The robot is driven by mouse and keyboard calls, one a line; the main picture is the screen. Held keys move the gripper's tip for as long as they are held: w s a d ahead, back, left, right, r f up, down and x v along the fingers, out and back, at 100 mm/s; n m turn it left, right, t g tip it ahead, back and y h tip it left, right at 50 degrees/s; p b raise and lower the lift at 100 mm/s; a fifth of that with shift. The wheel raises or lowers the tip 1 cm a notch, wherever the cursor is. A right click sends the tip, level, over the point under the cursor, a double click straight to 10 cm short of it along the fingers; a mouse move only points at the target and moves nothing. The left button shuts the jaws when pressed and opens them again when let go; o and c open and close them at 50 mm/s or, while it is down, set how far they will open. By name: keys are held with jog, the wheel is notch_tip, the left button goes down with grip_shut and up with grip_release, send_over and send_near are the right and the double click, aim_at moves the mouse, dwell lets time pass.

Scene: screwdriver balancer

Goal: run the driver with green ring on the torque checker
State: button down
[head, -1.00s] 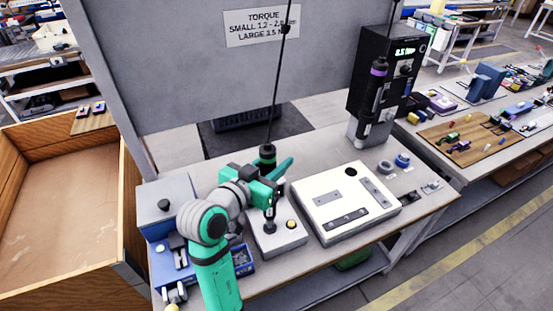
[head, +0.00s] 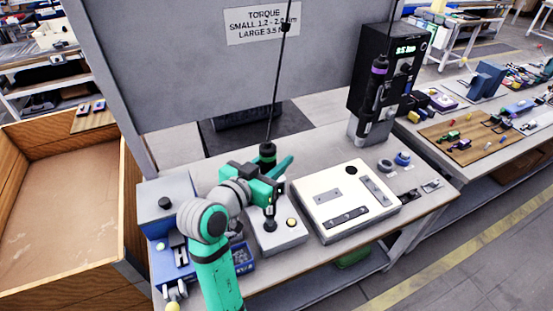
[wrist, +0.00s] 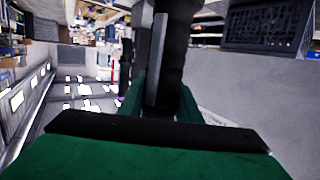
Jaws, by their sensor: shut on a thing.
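The driver with the green ring (head: 267,153) is black and hangs upright from a thin dark cable. My gripper (head: 277,183) is shut around its body. In the wrist view the driver (wrist: 175,65) stands as a dark column between the green fingers. The torque checker (head: 288,236) is a light grey box with a black socket and a yellow button, directly below the driver. The driver's lower end is over the socket and seems to meet it; I cannot tell whether it is seated. My gripper hides part of the driver.
A purple-ringed driver (head: 379,68) hangs by the black display unit (head: 402,50) at the back right. A white panel (head: 328,215) lies right of the checker. Blue bins (head: 240,257) and a grey box (head: 168,196) stand on the left. A sign (head: 262,22) hangs behind.

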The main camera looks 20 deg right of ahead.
jog(key=shift+f, duration=0.55)
jog(key=shift+s+f, duration=0.1)
jog(key=shift+f, duration=0.4)
dwell(0.7)
jog(key=shift+f, duration=0.4)
dwell(1.1)
